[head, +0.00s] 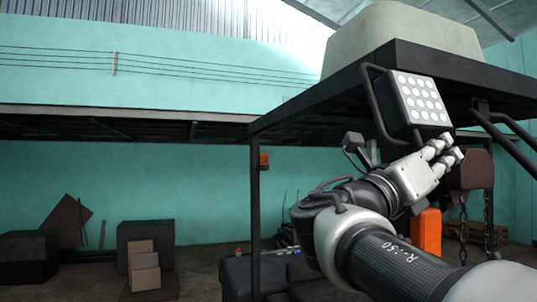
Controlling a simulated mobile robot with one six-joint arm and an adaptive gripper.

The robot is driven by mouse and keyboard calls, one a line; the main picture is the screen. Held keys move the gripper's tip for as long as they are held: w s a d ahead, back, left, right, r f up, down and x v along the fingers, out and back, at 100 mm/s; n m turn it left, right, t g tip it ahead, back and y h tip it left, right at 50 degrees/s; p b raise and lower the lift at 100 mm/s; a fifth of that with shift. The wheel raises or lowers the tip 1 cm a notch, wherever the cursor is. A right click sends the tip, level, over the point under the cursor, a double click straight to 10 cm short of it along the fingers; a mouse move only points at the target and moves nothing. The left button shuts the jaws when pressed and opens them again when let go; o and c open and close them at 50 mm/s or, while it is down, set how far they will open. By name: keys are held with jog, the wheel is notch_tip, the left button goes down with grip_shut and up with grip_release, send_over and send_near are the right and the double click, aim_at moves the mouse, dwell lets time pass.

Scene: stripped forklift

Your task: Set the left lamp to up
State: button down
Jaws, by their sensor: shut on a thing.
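The lamp (418,100) is a dark box with a grid of round white lights on its face. It hangs under the front edge of the dark overhead frame, beside a curved black tube bracket. Its face looks toward me and is slightly tilted. My gripper (448,147) reaches up from the lower right and is shut at the lamp's lower edge. The exact contact is partly hidden by the fingers. It is the only lamp face I can make out.
The dark roof frame (330,97) carries a pale block (400,35) above the lamp. A hook block with chains (470,170) hangs close right of my gripper. An orange part (428,232) is below the wrist. Cardboard boxes (145,270) stand far left; air left of the frame is free.

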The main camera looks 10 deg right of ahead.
jog(key=c, duration=1.9)
grip_release()
jog(key=shift+s, duration=0.1)
jog(key=shift+a, duration=0.2)
jog(key=v, duration=1.1)
jog(key=shift+s+a+f, duration=0.1)
jog(key=shift+a+f, duration=0.1)
jog(key=shift+a, duration=0.05)
